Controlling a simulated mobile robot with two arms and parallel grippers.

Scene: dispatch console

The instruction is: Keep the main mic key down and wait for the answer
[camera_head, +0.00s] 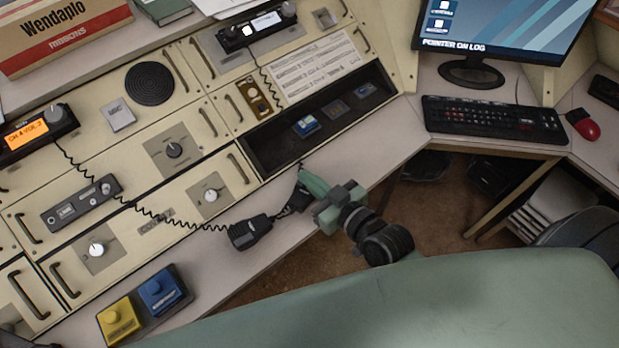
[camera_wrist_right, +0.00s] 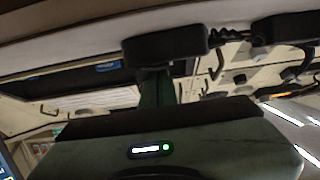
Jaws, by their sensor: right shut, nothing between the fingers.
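One black hand mic (camera_head: 250,233) lies on the desk ledge, and a second black mic (camera_head: 292,202) lies to its right. My right gripper (camera_head: 304,178) is shut and empty, its green fingers pointing to the console beside the second mic. I cannot tell whether they touch it. In the right wrist view a black mic-like block (camera_wrist_right: 165,46) sits in front of the fingers and hides the tips. A blue key (camera_head: 159,291) and a yellow key (camera_head: 119,318) stand on a dark base at lower left. I cannot read which key is the main mic one. My left gripper is not in view.
A dark recess (camera_head: 262,156) in the console holds a blue button (camera_head: 306,126). A coiled cord (camera_head: 150,213) runs across the panel to the left mic. A keyboard (camera_head: 493,122), monitor (camera_head: 500,38) and red mouse (camera_head: 583,125) stand at right.

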